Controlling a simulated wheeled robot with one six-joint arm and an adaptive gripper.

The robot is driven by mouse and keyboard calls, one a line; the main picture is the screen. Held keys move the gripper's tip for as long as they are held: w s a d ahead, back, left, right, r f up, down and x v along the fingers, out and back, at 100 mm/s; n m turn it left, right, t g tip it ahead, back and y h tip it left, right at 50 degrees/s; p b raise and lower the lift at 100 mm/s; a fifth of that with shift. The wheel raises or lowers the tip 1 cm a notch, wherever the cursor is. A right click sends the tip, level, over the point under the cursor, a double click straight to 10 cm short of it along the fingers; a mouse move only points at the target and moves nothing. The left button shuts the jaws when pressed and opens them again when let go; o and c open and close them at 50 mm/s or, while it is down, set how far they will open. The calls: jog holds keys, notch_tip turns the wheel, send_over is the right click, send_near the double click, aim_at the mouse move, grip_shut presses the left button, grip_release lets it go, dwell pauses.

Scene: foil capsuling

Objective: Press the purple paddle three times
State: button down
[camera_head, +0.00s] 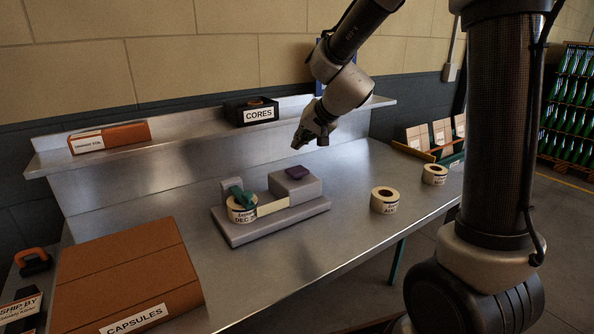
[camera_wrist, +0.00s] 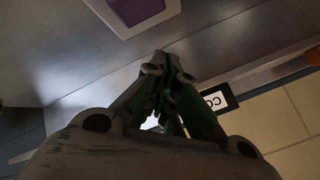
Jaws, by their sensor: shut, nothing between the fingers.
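The purple paddle (camera_head: 297,172) is a small flat pad on top of the raised grey block of the label dispenser (camera_head: 275,222). In the wrist view the purple paddle (camera_wrist: 140,8) shows at the top edge, partly cut off. A label roll (camera_head: 242,208) sits at the dispenser's left end under a green part, with a pale strip running toward the block. My gripper (camera_head: 299,147) is above and behind the paddle, apart from it. In the wrist view my gripper (camera_wrist: 160,62) has its fingertips together and holds nothing.
A capsules box (camera_head: 130,275) stands at the front left. Two loose label rolls (camera_head: 384,200) (camera_head: 434,174) stand to the right. A back shelf holds an orange-brown box (camera_head: 110,137) and a dark cores box (camera_head: 251,111). The steel bench (camera_head: 330,250) is clear in front of the dispenser.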

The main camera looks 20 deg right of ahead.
aim_at(300, 169)
jog(key=shift+f, duration=2.5)
jog(key=shift+f, duration=0.1)
jog(key=shift+f, duration=0.3)
jog(key=shift+f, duration=0.8)
jog(key=shift+r, duration=0.1)
dwell(0.4)
jog(key=shift+r, duration=1.15)
jog(key=shift+r, duration=0.1)
jog(key=shift+r, duration=2.4)
